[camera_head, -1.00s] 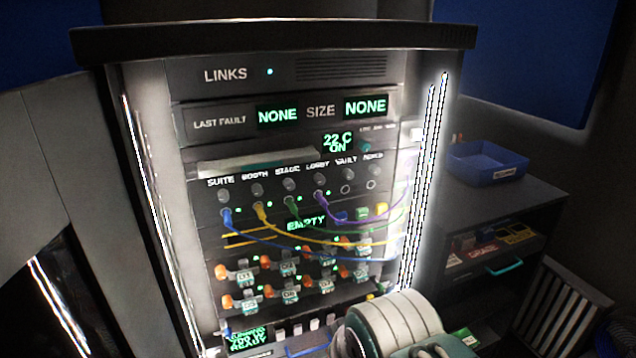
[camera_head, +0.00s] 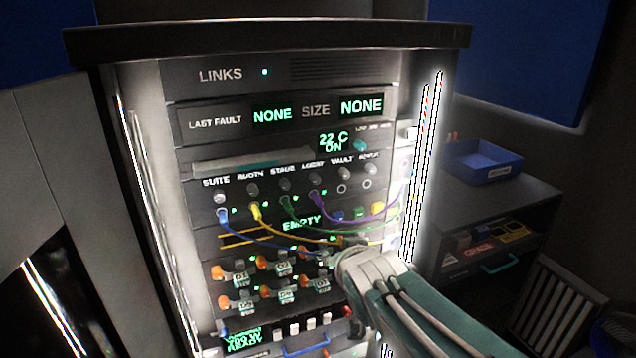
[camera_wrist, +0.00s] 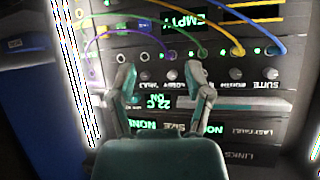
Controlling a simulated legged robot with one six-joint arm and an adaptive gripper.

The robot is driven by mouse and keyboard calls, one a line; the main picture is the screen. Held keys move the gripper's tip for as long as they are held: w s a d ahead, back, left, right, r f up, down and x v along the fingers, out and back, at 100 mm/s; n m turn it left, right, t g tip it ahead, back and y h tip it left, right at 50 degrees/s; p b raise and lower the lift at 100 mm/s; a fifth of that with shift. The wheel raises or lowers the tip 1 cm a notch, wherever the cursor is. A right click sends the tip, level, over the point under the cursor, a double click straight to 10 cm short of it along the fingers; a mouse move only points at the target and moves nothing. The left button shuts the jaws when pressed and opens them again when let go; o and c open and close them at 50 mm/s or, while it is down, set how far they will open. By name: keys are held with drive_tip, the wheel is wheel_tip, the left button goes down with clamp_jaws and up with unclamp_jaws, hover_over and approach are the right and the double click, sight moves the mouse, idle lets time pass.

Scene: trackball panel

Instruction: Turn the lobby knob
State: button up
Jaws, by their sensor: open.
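The lobby knob (camera_head: 315,181) is a small grey knob under the LOBBY label in a row of like knobs, with a purple cable's plug (camera_head: 316,199) just below it. In the wrist view, where the panel appears upside down, the lobby knob (camera_wrist: 172,76) shows between my spread fingers. My gripper (camera_wrist: 165,85) is open and empty; how far its tips are from the panel is unclear. In the head view my gripper (camera_head: 347,243) is below the knob row, largely hidden behind my wrist.
Blue, yellow, green and purple cables (camera_head: 357,218) loop across the panel below the knobs. A blue tray (camera_head: 484,164) stands on a cabinet at the right.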

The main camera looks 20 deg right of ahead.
sight(317, 181)
drive_tip(key=w+d+r+t+y, duration=0.1)
drive_tip(key=w+t, duration=0.1)
drive_tip(key=w, duration=0.4)
drive_tip(key=w+d+r+t, duration=0.1)
drive_tip(key=w+t, duration=0.1)
drive_tip(key=w, duration=0.5)
drive_tip(key=w+d+r+t+y, duration=0.1)
drive_tip(key=w+r+t, duration=0.1)
drive_tip(key=w, duration=0.4)
drive_tip(key=shift+w+d+y, duration=0.1)
drive_tip(key=shift+w+y, duration=0.2)
drive_tip(key=shift+w, duration=0.05)
clamp_jaws()
